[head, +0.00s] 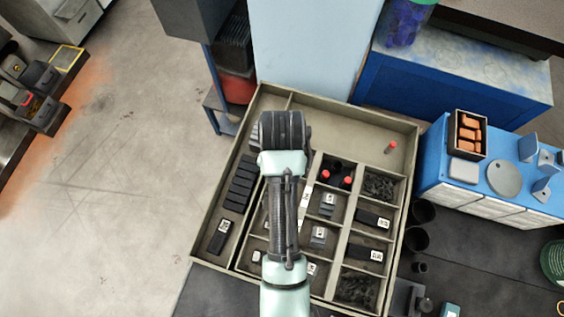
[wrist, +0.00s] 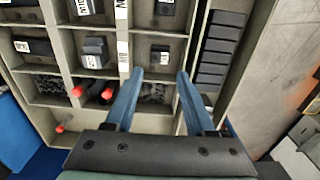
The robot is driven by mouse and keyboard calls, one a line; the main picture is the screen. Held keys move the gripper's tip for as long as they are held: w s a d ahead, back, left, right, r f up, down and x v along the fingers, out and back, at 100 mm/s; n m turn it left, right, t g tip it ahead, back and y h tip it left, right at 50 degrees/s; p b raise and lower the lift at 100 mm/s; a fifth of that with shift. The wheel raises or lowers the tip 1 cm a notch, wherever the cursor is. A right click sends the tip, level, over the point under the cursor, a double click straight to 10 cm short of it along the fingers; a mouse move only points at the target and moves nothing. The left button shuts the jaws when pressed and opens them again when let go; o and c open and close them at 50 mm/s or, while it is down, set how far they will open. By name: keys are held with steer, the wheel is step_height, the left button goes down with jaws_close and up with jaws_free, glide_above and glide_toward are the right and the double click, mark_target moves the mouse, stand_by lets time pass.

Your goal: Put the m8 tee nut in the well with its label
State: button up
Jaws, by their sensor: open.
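Grey stepped blocks that look like tee nuts sit in wells of a compartment tray (head: 410,135). One is upper middle right (head: 327,199) and another is below it (head: 318,234). In the wrist view one block (wrist: 95,48) is left of my fingers and a darker one (wrist: 160,55) is just beyond the fingertips. Their small labels are too blurred for me to tell which is M8. White label strips (wrist: 123,52) mark a divider. My gripper (wrist: 160,73) is open, with nothing held, over a well of blurred grey content (wrist: 155,93). My arm hides that well in the head view.
Red-tipped pieces (head: 326,175) stand in a neighbouring well; another (head: 390,147) lies in the tray's wide back compartment. Dark blocks (head: 240,183) line the left column. Thin dividers separate the wells. A blue bench (head: 510,170) is at right. Open floor (head: 120,140) is at left.

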step_height(320, 180, up, 4)
steer(key=shift+r+p, duration=0.15)
steer(key=shift+p, duration=0.3)
steer(key=shift+w, duration=0.1)
steer(key=w+r+t, duration=0.5)
steer(key=w+r, duration=0.3)
steer(key=w, duration=0.1)
steer(key=w+r+n+t, duration=0.1)
steer(key=w+r+t, duration=0.4)
steer(key=r, duration=0.7)
steer(key=w+r+n+t, duration=0.1)
steer(key=w+r+t, duration=0.35)
steer(key=r, duration=0.75)
steer(key=s+r+t, duration=0.4)
steer(key=s+r, duration=0.1)
steer(key=r, duration=0.5)
steer(key=s+r+n+t, duration=0.1)
steer(key=s+r+t, duration=0.3)
steer(key=r, duration=0.6)
steer(key=s+r+t, duration=0.5)
steer(key=r, duration=0.6)
steer(key=shift+s+n, duration=0.3)
steer(key=shift+s, duration=0.05)
